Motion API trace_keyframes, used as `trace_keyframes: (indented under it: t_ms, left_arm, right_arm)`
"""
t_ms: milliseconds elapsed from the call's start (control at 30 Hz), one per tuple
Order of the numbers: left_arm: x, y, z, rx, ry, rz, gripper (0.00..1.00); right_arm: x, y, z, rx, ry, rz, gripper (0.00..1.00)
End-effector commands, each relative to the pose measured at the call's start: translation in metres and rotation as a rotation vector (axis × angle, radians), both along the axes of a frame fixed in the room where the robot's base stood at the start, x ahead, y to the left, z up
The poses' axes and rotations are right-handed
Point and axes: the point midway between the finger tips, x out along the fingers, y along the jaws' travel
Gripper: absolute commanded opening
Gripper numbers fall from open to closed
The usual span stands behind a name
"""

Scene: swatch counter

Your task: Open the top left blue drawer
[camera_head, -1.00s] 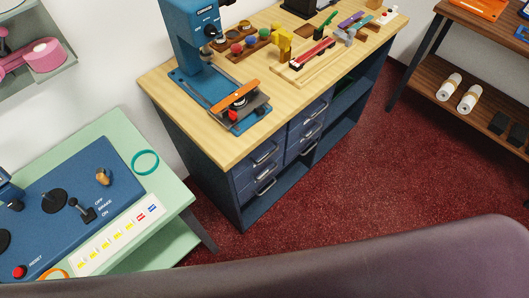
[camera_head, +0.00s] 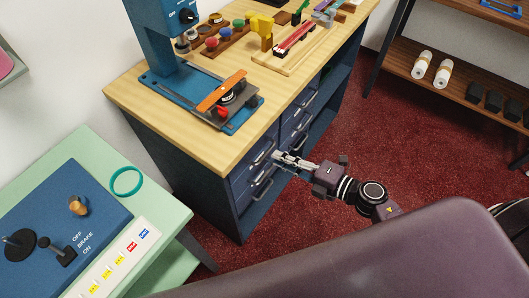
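The blue drawers sit in the front of the wooden-topped workbench, in a left and a right column. The top left blue drawer (camera_head: 249,161) looks shut, and its silver handle (camera_head: 264,153) faces the aisle. My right gripper (camera_head: 278,157) comes in from the right, with its pale fingertips beside this handle. I cannot tell whether they touch it, or how far apart the fingers are. The gripper covers part of the drawer fronts. A lower left drawer handle (camera_head: 262,188) shows below it. My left gripper is out of view.
The wooden bench top (camera_head: 200,150) carries a blue press (camera_head: 160,40) and several small tools. A green table (camera_head: 160,185) with a blue control panel stands at the left. A shelf with white rolls (camera_head: 442,73) stands at the right. Red floor (camera_head: 365,135) is clear between.

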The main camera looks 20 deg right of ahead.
Motion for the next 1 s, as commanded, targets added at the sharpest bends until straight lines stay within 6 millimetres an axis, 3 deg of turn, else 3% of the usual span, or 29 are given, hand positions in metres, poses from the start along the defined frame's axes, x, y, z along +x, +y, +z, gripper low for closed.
trace_keyframes:
  t_ms: [200,400,700,867,1000]
  left_arm:
    - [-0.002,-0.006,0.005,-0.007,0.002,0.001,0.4]
    - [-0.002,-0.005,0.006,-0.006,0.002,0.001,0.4]
    - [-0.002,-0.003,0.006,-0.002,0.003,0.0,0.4]
    - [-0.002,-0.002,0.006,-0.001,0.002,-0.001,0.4]
    - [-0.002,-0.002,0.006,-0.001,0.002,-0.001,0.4]
  right_arm:
    - [0.028,0.022,-0.005,0.005,-0.001,-0.002,0.15]
    - [0.043,0.033,-0.011,0.003,0.001,-0.003,0.15]
    - [0.045,0.035,-0.012,0.003,0.001,-0.003,0.15]
    - [0.045,0.035,-0.012,0.003,0.001,-0.003,0.0]
    - [0.045,0.035,-0.012,0.004,0.002,-0.003,0.0]
